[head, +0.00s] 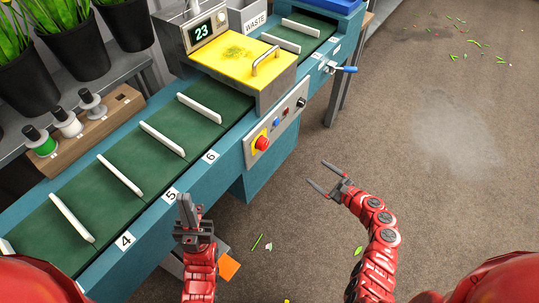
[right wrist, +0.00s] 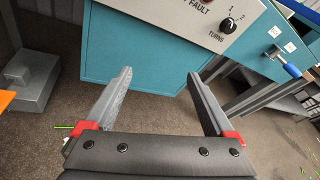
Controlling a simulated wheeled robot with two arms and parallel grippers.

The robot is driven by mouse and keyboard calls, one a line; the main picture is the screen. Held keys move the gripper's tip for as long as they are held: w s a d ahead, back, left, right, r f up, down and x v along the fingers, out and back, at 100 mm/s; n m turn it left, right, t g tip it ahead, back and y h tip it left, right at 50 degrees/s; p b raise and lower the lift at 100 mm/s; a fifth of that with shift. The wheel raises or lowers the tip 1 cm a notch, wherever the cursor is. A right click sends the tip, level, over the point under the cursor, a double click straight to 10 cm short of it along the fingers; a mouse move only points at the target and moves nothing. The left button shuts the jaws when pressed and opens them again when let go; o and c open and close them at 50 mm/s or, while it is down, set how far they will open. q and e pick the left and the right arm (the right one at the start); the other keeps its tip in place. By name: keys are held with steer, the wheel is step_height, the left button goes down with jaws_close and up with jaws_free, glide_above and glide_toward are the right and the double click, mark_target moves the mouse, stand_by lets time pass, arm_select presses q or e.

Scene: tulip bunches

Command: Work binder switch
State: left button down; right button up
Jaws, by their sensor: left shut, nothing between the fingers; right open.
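The control panel (head: 276,122) is on the front of the yellow-topped binder (head: 238,56). It carries a big red button, smaller blue and red buttons, and a black knob (head: 301,102) at its right end. In the right wrist view the knob (right wrist: 229,24) is labelled TURNS with marks 1 and 2; its pointer leans up and right. My right gripper (head: 319,175) is open and empty, below and right of the panel, apart from it. In the right wrist view its fingers (right wrist: 159,75) lie below the knob. My left gripper (head: 184,204) is shut and empty, in front of the conveyor near label 5.
The green conveyor belt (head: 84,205) with white dividers runs through the binder; its teal frame edge lies between my left gripper and the belt. A blue-handled lever (head: 345,69) juts out right of the panel. Spools (head: 66,121) and potted flowers stand left. Floor right is open.

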steer(key=s+a+r+n+g+y+b, duration=0.1)
steer(key=s+a+r+y, duration=0.2)
steer(key=r+y, duration=0.25)
steer(key=b, duration=0.2)
glide_toward(266, 146)
steer(key=x, duration=0.8)
steer(key=shift+w+a+r, duration=0.1)
steer(key=shift+w+a, duration=0.05)
steer(key=shift+a, duration=0.15)
steer(key=c, duration=1.4)
